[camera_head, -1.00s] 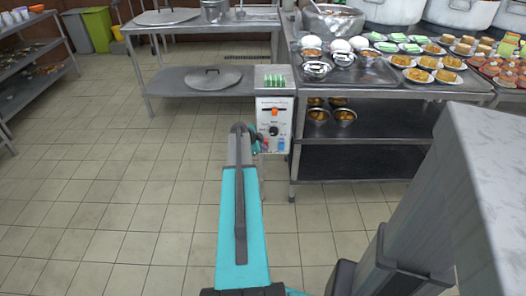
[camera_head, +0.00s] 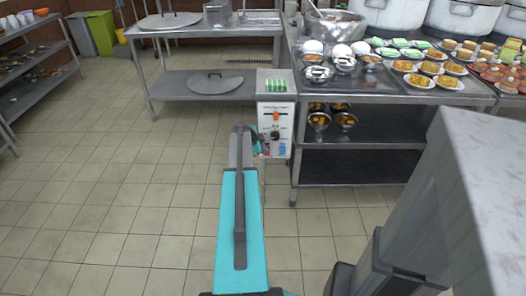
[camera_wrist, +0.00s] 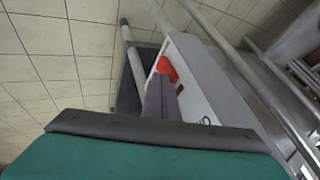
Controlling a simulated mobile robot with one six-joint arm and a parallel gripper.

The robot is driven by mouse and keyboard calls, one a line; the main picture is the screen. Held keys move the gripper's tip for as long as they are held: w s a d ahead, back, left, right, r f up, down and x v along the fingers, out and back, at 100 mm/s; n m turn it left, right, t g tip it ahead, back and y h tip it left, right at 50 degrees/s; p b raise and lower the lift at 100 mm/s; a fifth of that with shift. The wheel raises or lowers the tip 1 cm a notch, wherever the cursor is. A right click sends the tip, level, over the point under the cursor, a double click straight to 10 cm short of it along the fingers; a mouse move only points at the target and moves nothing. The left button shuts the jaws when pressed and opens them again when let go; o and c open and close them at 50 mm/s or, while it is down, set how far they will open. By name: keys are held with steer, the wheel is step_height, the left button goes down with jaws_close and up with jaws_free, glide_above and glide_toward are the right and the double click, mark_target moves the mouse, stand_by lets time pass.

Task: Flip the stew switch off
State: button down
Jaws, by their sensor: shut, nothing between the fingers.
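A white control box (camera_head: 289,131) stands at the left end of the food counter. Its front has an orange switch (camera_head: 276,116) at the top, a dark knob below and a blue switch (camera_head: 282,147) near the bottom; the labels are too small to read, so I cannot tell which is the stew switch. My gripper is largely hidden behind my arm in the head view, by the box's lower left. In the wrist view my gripper (camera_wrist: 161,84) is shut and empty, its tips close to a red part (camera_wrist: 167,69) on the box; contact is unclear.
Right of the box stands a steel counter (camera_head: 390,91) with plates of food, bowls and large pots, with shelves below. A steel table (camera_head: 200,29) with a pot lid (camera_head: 215,82) on its lower shelf is behind. The tiled floor (camera_head: 110,170) on the left is clear.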

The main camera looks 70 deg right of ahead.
steer(key=shift+w, duration=0.1)
steer(key=shift+r, duration=0.15)
steer(key=shift+r, duration=0.6)
stand_by(0.3)
steer(key=shift+a, duration=0.1)
steer(key=s+a+b+v, duration=0.1)
steer(key=v, duration=1.1)
steer(key=shift+s+f, duration=0.15)
steer(key=shift+s, duration=0.1)
